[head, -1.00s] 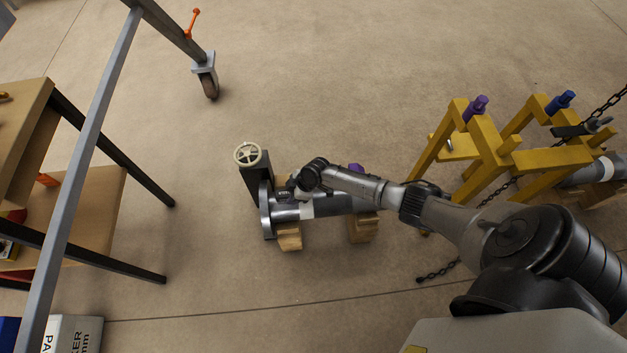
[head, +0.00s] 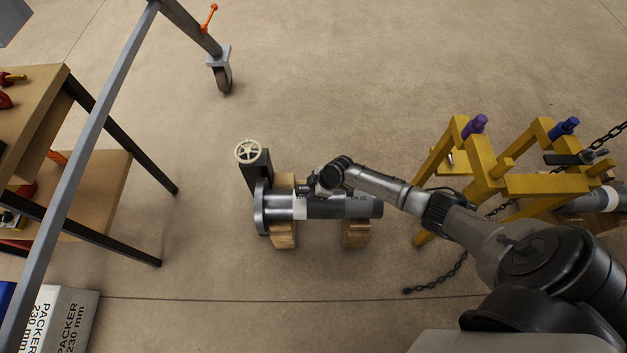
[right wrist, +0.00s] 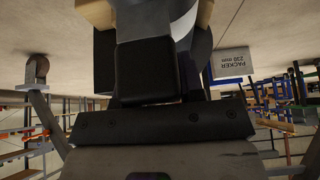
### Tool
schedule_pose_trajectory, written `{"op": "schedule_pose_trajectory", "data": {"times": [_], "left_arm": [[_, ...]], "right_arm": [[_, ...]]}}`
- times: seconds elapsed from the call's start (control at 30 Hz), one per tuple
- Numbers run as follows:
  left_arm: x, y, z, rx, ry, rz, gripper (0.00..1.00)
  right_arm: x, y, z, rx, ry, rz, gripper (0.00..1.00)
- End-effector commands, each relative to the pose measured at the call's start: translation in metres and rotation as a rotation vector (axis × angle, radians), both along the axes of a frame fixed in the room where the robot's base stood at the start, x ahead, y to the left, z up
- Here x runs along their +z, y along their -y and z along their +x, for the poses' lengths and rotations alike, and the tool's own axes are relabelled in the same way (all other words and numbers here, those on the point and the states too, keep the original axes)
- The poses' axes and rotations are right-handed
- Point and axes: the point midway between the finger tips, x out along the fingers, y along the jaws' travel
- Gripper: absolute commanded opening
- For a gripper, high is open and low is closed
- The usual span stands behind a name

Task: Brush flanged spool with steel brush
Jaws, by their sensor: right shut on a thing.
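The flanged spool (head: 345,208) is a grey pipe with a white band and a round flange at its left end. It lies level on wooden blocks on the floor, in the middle of the head view. My right gripper (head: 314,189) is over the spool's upper side, just right of the flange. It is shut on a dark thing, which appears to be the steel brush; the arm mostly hides it. Contact with the spool cannot be made out. In the right wrist view, a black block (right wrist: 145,70) fills the upper middle. My left gripper is out of view.
A dark valve with a cream handwheel (head: 248,151) stands behind the flange. Yellow stands (head: 548,184) and a black chain (head: 440,280) are at right. A workbench (head: 95,190), grey frame (head: 95,130) and packer box (head: 70,320) are at left. Floor in front is clear.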

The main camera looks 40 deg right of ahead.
Motion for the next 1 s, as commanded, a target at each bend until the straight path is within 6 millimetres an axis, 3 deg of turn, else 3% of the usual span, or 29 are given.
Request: {"op": "schedule_pose_trajectory", "data": {"times": [0.03, 0.5, 1.0], "left_arm": [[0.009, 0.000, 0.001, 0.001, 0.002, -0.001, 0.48], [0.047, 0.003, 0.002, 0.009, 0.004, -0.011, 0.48], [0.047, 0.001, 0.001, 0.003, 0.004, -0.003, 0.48]], "right_arm": [[0.010, 0.000, 0.001, 0.000, 0.001, 0.001, 0.14], [0.050, 0.000, 0.000, 0.000, 0.002, 0.001, 0.14], [0.051, 0.000, 0.000, -0.001, 0.002, 0.001, 0.14]]}}
